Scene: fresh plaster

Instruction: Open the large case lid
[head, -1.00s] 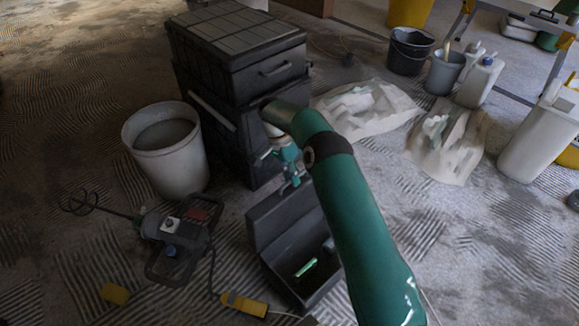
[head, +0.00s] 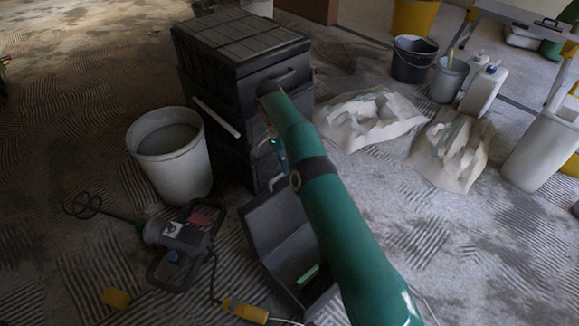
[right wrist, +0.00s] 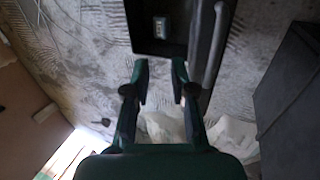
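A stack of black cases stands left of centre in the head view; its large top case (head: 243,62) has a ribbed lid that is shut and a handle on the front. On the floor before it lies a smaller black case (head: 275,235), standing open with a green item inside; this open case also shows in the right wrist view (right wrist: 150,42). My right gripper (right wrist: 160,72) is open and empty, its fingertips pointing toward the open case. My left gripper is out of view.
A pale bucket (head: 172,160) stands left of the stack, with a mixer (head: 182,240) on the floor before it. Torn white bags (head: 368,120) lie to the right. Dark and grey buckets (head: 413,60) and white canisters (head: 483,92) stand behind them. The right foreground floor is clear.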

